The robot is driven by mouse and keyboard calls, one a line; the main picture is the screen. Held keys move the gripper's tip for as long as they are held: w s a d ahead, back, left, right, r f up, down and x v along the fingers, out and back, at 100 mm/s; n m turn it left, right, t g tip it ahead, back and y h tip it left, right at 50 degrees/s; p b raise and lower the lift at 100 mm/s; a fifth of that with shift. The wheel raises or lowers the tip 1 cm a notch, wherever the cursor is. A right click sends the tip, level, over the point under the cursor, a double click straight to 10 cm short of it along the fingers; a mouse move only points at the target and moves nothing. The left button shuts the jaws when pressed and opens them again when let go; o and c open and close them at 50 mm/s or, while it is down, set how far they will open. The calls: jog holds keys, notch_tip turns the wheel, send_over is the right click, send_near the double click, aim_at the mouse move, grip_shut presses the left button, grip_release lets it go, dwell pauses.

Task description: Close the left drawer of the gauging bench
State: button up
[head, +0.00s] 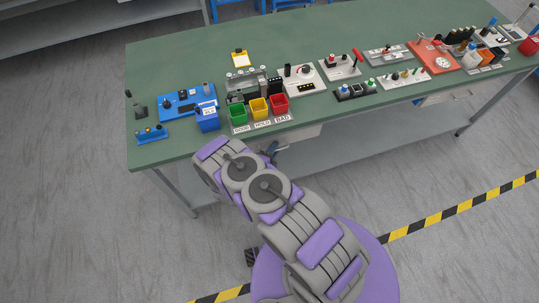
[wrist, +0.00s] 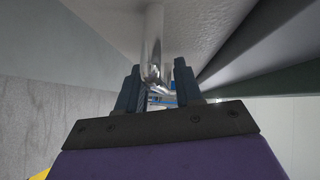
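The gauging bench (head: 300,48) has a green top, and the left drawer (head: 303,133) shows as a pale front under its front edge, partly hidden by my arm. How far it stands out is hard to tell. My gripper (head: 272,148) is at the drawer's left part, low beside the bench edge. In the wrist view the two dark fingers of my gripper (wrist: 158,82) stand apart. A shiny metal handle bar (wrist: 153,45) runs between them, in front of the pale drawer face (wrist: 195,25). A gap shows beside the right finger.
Green, yellow (head: 259,108) and red bins stand on the bench above the drawer, beside a blue box (head: 208,119). Fixtures fill the top farther right. A second drawer (head: 448,97) is at the right. Bench legs (head: 176,190) flank open floor; striped tape (head: 450,212) crosses it.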

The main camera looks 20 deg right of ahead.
jog(key=p+v, duration=0.4)
jog(key=v, duration=1.3)
jog(key=shift+a, duration=0.15)
jog(key=shift+s, duration=0.15)
